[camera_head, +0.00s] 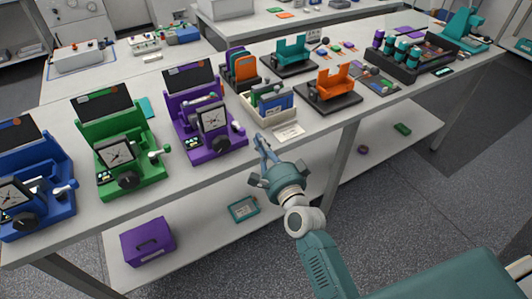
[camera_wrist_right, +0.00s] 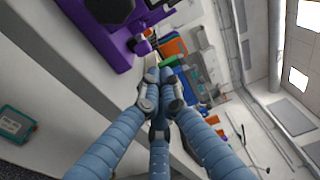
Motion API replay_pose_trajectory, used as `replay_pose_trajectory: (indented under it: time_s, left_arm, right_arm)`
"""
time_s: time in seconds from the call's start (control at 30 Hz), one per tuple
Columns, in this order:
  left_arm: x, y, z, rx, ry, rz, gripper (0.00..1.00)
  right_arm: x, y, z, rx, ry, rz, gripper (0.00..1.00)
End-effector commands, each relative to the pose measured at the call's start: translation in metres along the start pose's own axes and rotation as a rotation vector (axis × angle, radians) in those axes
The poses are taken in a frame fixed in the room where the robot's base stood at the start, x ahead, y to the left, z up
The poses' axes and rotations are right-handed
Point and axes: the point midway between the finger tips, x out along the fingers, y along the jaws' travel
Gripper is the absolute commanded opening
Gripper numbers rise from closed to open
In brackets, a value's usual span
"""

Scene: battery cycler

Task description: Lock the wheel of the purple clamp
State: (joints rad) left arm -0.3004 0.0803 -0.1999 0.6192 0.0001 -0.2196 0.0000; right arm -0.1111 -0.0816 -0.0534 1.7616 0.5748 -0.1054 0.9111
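The purple clamp (camera_head: 181,129) stands near the front edge of the bench, with a dark screen at its back and a dial on its front. A black wheel (camera_head: 222,143) sits low on its front, and a pale-tipped lever (camera_head: 236,119) sticks out at its right. In the right wrist view the purple clamp (camera_wrist_right: 93,38) is at the upper left. My right gripper (camera_head: 261,142) is just right of the clamp, apart from it, at the bench's front edge. In the wrist view its fingers (camera_wrist_right: 158,74) are together with nothing seen between them. My left gripper is out of view.
A green machine (camera_head: 108,190) and a blue machine (camera_head: 60,211) stand left of the clamp. A white bin (camera_head: 257,115) and an orange holder (camera_head: 333,84) stand to its right. A purple box (camera_head: 148,242) is on the lower shelf. Bare bench lies between clamp and bin.

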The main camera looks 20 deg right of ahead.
Motion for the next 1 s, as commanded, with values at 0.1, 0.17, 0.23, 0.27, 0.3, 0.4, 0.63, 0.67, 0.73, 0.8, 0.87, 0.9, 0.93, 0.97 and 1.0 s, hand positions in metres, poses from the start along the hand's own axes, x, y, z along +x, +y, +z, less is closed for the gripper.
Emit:
replay_pose_trajectory:
  time_s: [0.1, 0.17, 0.23, 0.27, 0.3, 0.4, 0.63, 0.67, 0.73, 0.8, 0.87, 0.9, 0.93, 0.97, 1.0]
  left_arm:
    - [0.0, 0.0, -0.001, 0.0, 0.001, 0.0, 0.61]
    - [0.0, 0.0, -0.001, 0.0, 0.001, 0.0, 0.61]
    - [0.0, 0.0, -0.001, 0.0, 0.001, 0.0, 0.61]
    - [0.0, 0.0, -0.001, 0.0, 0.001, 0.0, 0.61]
    - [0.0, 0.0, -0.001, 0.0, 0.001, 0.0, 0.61]
    - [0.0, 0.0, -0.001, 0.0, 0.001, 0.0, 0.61]
    - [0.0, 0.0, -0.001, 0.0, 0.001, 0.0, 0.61]
    - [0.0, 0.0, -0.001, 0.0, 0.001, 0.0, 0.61]
    - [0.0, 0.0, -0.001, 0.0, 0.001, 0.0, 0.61]
    - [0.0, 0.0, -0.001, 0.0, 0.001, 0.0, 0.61]
    - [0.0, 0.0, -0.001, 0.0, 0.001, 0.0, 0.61]
    - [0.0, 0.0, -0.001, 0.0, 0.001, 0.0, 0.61]
    - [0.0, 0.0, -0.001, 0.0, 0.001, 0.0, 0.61]
    - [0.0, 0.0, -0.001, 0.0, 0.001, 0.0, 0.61]
    - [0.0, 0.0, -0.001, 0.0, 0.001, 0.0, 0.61]
  right_arm:
    - [-0.026, 0.001, 0.002, -0.002, -0.001, 0.003, 0.0]
    - [-0.036, 0.0, 0.003, -0.003, -0.002, 0.002, 0.0]
    - [-0.045, 0.0, 0.003, -0.005, -0.002, 0.001, 0.0]
    - [-0.048, -0.001, 0.004, -0.005, -0.002, 0.0, 0.0]
    - [-0.051, 0.0, 0.004, -0.005, -0.002, 0.001, 0.0]
    - [-0.056, -0.002, 0.005, -0.005, -0.003, -0.001, 0.0]
    - [-0.057, -0.001, 0.005, -0.004, -0.003, -0.001, 0.0]
    - [-0.057, -0.001, 0.005, -0.004, -0.003, -0.001, 0.0]
    - [-0.057, -0.001, 0.005, -0.004, -0.003, -0.001, 0.0]
    - [-0.057, -0.001, 0.005, -0.004, -0.002, -0.001, 0.0]
    - [-0.057, -0.001, 0.005, -0.004, -0.002, -0.001, 0.0]
    - [-0.057, -0.001, 0.005, -0.004, -0.002, -0.001, 0.0]
    - [-0.057, -0.001, 0.005, -0.005, -0.003, 0.0, 0.0]
    - [-0.057, 0.001, 0.005, -0.007, -0.003, 0.003, 0.0]
    - [-0.057, 0.005, 0.005, -0.015, -0.005, 0.011, 0.0]
